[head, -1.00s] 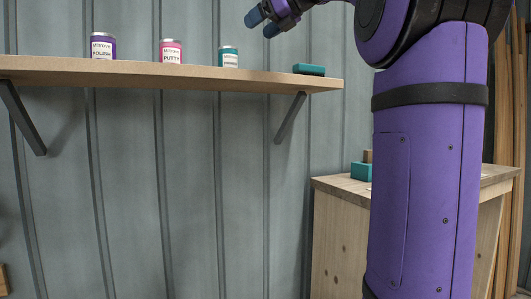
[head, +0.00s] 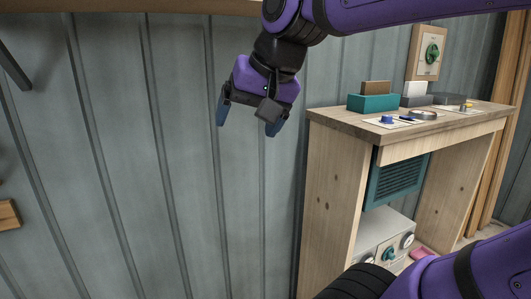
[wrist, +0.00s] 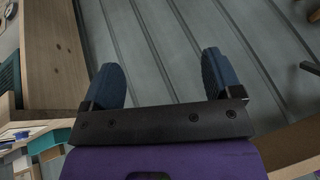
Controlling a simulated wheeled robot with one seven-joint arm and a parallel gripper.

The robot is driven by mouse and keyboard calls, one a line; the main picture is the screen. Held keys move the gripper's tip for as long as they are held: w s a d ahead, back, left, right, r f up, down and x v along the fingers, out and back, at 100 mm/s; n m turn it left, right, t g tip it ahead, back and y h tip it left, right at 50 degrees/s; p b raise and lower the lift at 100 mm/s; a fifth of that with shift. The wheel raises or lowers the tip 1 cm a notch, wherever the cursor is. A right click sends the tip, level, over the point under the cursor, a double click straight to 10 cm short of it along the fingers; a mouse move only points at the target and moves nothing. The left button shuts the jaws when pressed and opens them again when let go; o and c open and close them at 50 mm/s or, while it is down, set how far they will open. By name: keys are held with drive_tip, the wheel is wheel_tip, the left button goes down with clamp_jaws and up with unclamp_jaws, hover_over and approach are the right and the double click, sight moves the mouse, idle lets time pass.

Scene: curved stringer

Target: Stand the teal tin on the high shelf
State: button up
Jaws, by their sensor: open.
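The teal tin is out of sight in both current views. The high shelf shows only as a strip of its wooden edge (head: 130,6) along the top of the head view, so its top is hidden. My gripper (head: 247,120) hangs below the shelf's height, in front of the grey wall and left of the wooden bench. Its two blue fingers are apart with nothing between them. The wrist view also shows the open, empty fingers (wrist: 160,72), with grey wall panels beyond.
The wooden bench (head: 335,185) stands at right. On it are a teal holder (head: 372,103), small blue items (head: 387,119) and a grey box (head: 453,99). A shelf bracket (head: 14,65) is at upper left. Space left of my gripper looks clear.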

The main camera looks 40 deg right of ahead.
drive_tip(key=s+f+n+h, duration=0.1)
drive_tip(key=s+f+n, duration=0.4)
drive_tip(key=f, duration=0.2)
drive_tip(key=shift+a+f+n+g, duration=0.25)
drive_tip(key=shift+a+n+g, duration=0.05)
drive_tip(key=shift+g, duration=0.1)
idle(0.5)
